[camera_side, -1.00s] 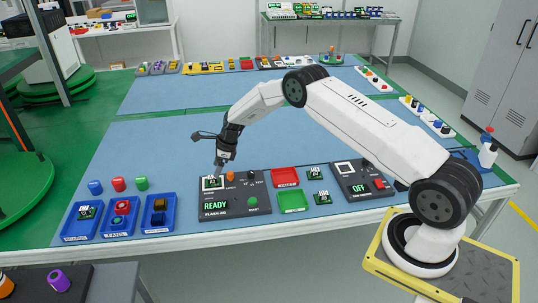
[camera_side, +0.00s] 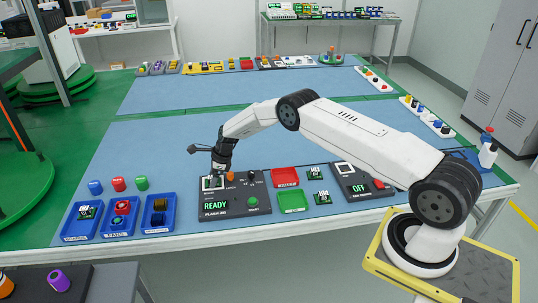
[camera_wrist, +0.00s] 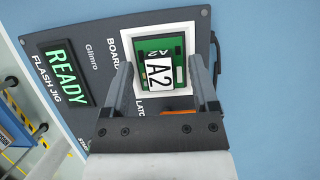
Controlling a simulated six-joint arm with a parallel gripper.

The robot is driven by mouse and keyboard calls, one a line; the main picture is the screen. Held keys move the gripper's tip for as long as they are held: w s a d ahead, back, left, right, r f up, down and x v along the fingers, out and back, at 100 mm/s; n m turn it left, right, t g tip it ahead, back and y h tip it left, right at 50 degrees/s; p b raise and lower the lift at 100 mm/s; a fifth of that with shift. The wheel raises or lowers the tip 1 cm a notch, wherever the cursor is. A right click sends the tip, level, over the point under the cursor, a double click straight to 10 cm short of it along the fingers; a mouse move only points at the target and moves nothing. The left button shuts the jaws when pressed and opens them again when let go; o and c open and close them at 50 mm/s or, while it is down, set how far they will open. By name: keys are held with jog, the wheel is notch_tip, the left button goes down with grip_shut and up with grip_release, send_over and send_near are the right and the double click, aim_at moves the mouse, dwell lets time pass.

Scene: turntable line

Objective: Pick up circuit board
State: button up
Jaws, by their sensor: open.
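The circuit board (camera_wrist: 158,62) is green with a white label reading "A2". It sits in the white-framed board slot of the flash jig (camera_wrist: 90,38), a dark panel whose screen reads "READY". My gripper (camera_wrist: 162,85) is open, with one finger on each side of the board in the wrist view. Whether the fingers touch it I cannot tell. In the side view my gripper (camera_side: 212,180) is low over the slot at the upper left of the jig (camera_side: 237,206) and hides most of the board. An orange latch (camera_side: 231,176) is just right of the gripper.
Blue trays (camera_side: 78,237) with parts stand left of the jig.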

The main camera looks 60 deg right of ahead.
aim_at(209, 178)
dwell(0.4)
jog(key=c, duration=0.9)
jog(key=shift+r, duration=0.2)
jog(key=shift+r, duration=1.35)
jog(key=shift+s+r, duration=0.4)
jog(key=shift+r, duration=0.15)
jog(key=shift+s+a+r, duration=0.25)
jog(key=shift+s+r, duration=1.2)
jog(key=shift+s, duration=0.75)
jog(key=shift+s+a+r, duration=0.25)
jog(key=shift+s+r, duration=1.25)
jog(key=shift+s, duration=0.65)
jog(key=shift+s+a+r, duration=0.25)
jog(key=shift+s+r, duration=1.2)
jog(key=shift+s, duration=0.75)
